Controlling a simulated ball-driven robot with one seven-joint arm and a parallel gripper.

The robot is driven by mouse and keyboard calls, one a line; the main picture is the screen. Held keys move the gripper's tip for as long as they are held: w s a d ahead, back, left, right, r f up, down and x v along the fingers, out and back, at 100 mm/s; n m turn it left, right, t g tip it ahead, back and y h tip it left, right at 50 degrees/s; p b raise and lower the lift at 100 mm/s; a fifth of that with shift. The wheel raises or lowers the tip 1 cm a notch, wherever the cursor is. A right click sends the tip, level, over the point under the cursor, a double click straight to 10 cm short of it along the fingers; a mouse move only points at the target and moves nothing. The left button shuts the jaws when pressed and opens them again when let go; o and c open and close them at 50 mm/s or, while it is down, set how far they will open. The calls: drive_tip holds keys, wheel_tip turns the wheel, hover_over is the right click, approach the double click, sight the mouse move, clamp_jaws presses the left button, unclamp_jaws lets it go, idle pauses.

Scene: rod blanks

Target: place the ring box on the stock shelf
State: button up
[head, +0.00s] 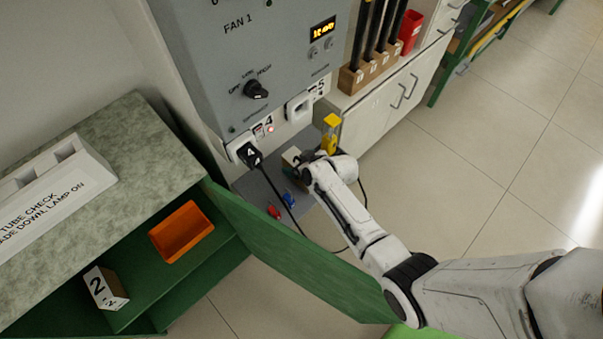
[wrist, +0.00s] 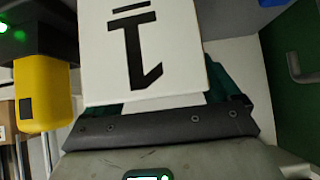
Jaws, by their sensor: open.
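A white-faced box (wrist: 145,50) marked with an underlined 1, upside down in the picture, fills the upper middle of the wrist view. Its small pale top also shows in the head view (head: 291,156), beside my gripper. I cannot tell whether this is the ring box. My gripper (head: 303,166) is open at the box, above a grey surface; the jaw contact is hidden. Another box (head: 106,288), marked 2, stands in the green cabinet (head: 236,247) at lower left. I cannot tell which surface is the stock shelf.
An orange bin (head: 181,231) sits on the cabinet shelf. The open green door (head: 290,250) stands between cabinet and arm. A yellow object (head: 330,134) is close to my wrist, also in the wrist view (wrist: 42,92). Red (head: 274,212) and blue (head: 290,198) items and a black cable lie nearby.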

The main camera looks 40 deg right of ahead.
drive_tip(key=shift+w+f, duration=0.15)
drive_tip(key=shift+c, duration=0.2)
drive_tip(key=c, duration=1.2)
drive_tip(key=shift+c, duration=0.2)
